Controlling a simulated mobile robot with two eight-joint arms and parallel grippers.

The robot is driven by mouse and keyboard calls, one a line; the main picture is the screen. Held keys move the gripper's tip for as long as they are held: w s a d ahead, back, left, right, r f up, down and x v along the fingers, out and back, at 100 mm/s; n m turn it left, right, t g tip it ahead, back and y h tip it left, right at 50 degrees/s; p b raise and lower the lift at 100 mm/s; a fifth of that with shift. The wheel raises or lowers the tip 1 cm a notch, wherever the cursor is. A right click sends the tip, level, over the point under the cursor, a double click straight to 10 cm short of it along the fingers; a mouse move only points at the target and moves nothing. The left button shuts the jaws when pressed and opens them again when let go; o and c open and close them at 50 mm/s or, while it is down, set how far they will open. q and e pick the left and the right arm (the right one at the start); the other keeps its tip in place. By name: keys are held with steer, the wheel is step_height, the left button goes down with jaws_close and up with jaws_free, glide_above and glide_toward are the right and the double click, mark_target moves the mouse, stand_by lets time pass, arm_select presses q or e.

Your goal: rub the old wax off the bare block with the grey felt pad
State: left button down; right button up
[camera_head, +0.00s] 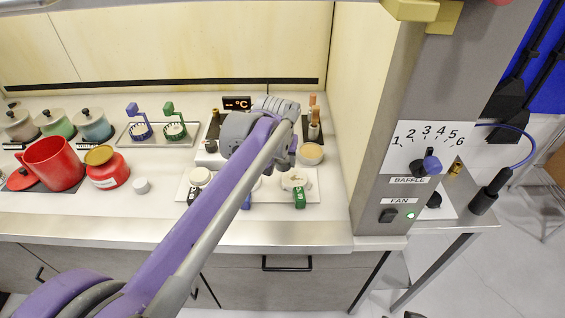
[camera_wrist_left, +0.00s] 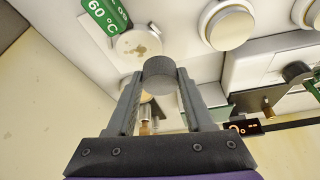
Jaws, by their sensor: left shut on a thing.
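My left gripper (camera_head: 289,158) is over the right part of the white tray (camera_head: 222,198). In the left wrist view its two fingers (camera_wrist_left: 160,78) are shut on the grey felt pad (camera_wrist_left: 160,74), a short dark grey cylinder. The bare block (camera_wrist_left: 138,44), round and off-white with brownish wax stains, lies just beyond the pad, beside a green 60 °C tag (camera_wrist_left: 105,18). In the head view the block (camera_head: 295,182) shows behind its green tag (camera_head: 300,198). I cannot tell whether pad and block touch. The pad is hidden in the head view. My right gripper is not in view.
Another round white block (camera_head: 200,177) stands at the tray's left with a black tag (camera_head: 194,196). A grey panel with knobs (camera_head: 386,170) rises at the right. A red mug (camera_head: 52,163) and pots stand left.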

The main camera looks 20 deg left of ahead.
mark_target(283, 157)
arm_select(q)
steer(key=shift+r+p, duration=1)
steer(key=shift+r, duration=0.65)
